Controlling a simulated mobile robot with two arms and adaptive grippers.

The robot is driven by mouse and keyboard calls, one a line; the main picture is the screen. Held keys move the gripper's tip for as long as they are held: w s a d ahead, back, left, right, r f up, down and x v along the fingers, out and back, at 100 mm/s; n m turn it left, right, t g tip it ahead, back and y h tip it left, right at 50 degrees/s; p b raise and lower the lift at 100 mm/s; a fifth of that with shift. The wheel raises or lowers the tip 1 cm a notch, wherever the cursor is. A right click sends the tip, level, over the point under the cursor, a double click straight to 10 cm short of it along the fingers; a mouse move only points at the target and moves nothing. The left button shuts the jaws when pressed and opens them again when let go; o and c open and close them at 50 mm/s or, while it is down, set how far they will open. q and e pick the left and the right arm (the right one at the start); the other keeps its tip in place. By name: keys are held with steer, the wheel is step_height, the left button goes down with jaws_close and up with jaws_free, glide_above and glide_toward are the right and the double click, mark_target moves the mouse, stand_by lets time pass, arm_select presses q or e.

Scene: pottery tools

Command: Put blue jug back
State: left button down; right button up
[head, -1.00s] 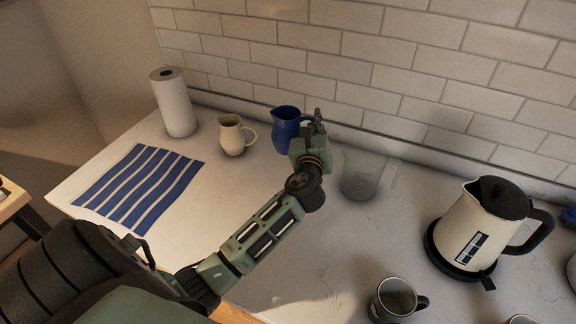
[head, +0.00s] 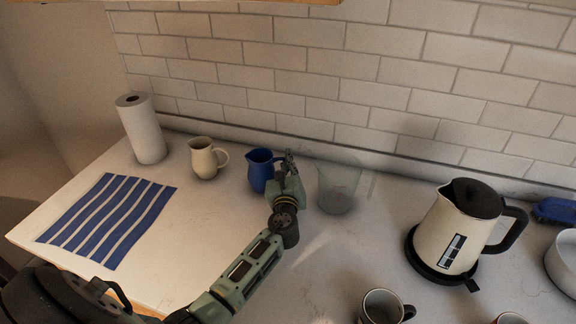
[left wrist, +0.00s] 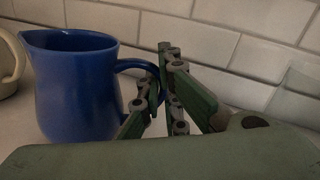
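The blue jug (head: 260,171) is upright on the counter, or very close above it, between a cream jug and a clear beaker. In the left wrist view the blue jug (left wrist: 75,92) fills the left side, with its handle toward my fingers. My left gripper (head: 288,160) is at the jug's right side. In the left wrist view the left gripper's fingers (left wrist: 160,75) close around the handle, which shows between them. The jug's base is partly hidden in the wrist view. My right gripper is not in view.
The cream jug (head: 204,160) stands left of the blue one, the clear beaker (head: 337,188) close on the right. A paper roll (head: 142,130), a striped cloth (head: 108,218), a kettle (head: 455,230) and a mug (head: 382,306) are also on the counter. The tiled wall (head: 300,75) is behind.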

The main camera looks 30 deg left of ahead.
arm_select(q)
steer(key=shift+r, duration=0.15)
steer(key=c, duration=2)
jaws_free()
steer(key=shift+f, duration=0.25)
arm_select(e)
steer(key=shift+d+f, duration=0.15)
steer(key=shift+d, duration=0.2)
arm_select(q)
steer(key=shift+r, duration=0.3)
steer(key=b+v, duration=0.1)
steer(key=v, duration=1)
steer(key=shift+f, duration=0.1)
steer(key=shift+s+d, duration=0.25)
steer(key=shift+s, duration=0.25)
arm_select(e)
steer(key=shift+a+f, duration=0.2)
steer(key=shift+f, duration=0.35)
